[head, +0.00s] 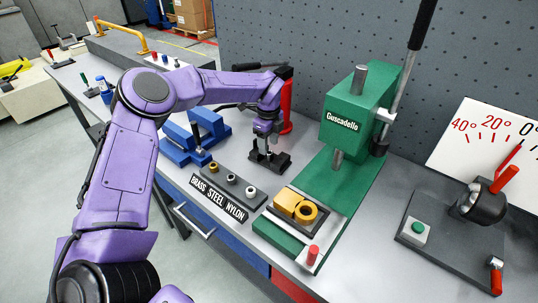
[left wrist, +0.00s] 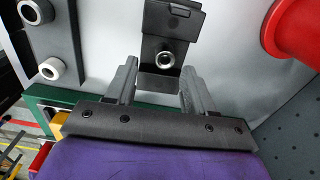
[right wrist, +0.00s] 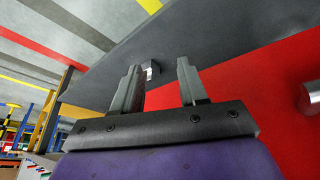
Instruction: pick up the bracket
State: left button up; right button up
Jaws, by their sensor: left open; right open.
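The dark grey bracket (head: 272,162) lies on the grey bench, between the bushing rack and the green press. In the left wrist view the dark bracket (left wrist: 164,24) shows a flat plate and a round metal bushing or hole. My left gripper (head: 266,147) points down close over it. Its open fingers (left wrist: 159,72) stand on either side of the bracket's near end; I cannot tell whether they touch it. My right gripper (right wrist: 158,65) is open with nothing seen held, below the bench edge; it does not show clearly in the head view.
A red cylinder (head: 287,106) stands right behind the bracket. The bushing rack (head: 229,194) is to the left, with a blue fixture (head: 207,131) behind. The green press (head: 352,123) stands right, with a yellow part (head: 286,202). A red panel (right wrist: 250,95) is near my right gripper.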

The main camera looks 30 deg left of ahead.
aim_at(269, 151)
pick_arm(q)
jog(key=f+p, duration=0.1)
jog(key=f, duration=0.1)
jog(key=w+f+p, duration=0.1)
jog(key=f, duration=0.1)
jog(key=shift+f, duration=0.35)
jog(key=shift+a+f, duration=0.1)
jog(key=shift+f, duration=0.15)
jog(key=shift+s+r, duration=0.1)
jog(key=shift+s, duration=0.15)
jog(key=shift+w, duration=0.1)
grip_shut()
jog(key=shift+w+r+b, duration=0.15)
jog(key=shift+r+b, duration=0.15)
jog(key=shift+r, duration=0.3)
jog(key=s+d+r+b, duration=0.6)
jog(key=s+d+r, duration=0.3)
jog(key=s+r, duration=0.2)
jog(key=shift+r+b, duration=0.3)
jog(key=shift+r, duration=0.1)
